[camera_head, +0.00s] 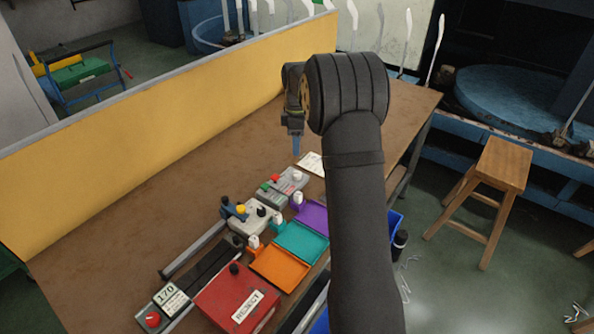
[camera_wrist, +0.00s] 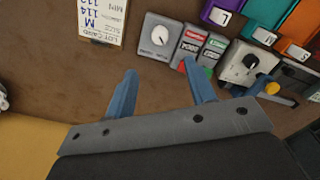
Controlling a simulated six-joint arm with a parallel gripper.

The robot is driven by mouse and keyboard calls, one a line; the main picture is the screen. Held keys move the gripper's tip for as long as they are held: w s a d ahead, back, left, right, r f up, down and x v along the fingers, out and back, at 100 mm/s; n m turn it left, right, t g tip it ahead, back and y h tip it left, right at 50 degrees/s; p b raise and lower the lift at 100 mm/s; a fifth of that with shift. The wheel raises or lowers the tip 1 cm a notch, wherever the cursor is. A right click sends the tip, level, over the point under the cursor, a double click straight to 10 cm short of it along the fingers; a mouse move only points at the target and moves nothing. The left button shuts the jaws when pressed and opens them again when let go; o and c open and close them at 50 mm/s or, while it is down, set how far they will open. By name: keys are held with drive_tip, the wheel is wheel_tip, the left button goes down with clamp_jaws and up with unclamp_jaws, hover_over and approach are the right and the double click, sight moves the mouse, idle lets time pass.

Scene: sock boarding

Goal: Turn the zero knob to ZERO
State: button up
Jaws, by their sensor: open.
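Several knobs show, and I cannot read a ZERO mark on any. A red knob (camera_head: 152,319) sits beside a display reading 170 (camera_head: 168,297) at the near left of the bench. A white dial knob (camera_wrist: 160,36) is on a grey box; it also shows in the head view (camera_head: 297,176). A black knob (camera_wrist: 250,61) is on a pale box with a yellow knob (camera_wrist: 272,88). My gripper (camera_wrist: 163,88) is open, with nothing between its blue fingers. In the head view my gripper (camera_head: 296,146) hangs above the bench, beyond the boxes, apart from every knob.
Red and green buttons (camera_wrist: 191,45) adjoin the white dial. Purple (camera_head: 312,216), teal (camera_head: 302,243) and orange (camera_head: 279,267) trays line the right edge. A red REJECT box (camera_head: 225,290) is nearer. A yellow panel (camera_head: 170,115) borders the left; the bench between is clear.

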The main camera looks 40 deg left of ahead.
sight(297, 173)
wheel_tip(297, 173, down, 12)
drive_tip(key=shift+f, duration=0.1)
idle(0.4)
drive_tip(key=c, duration=1)
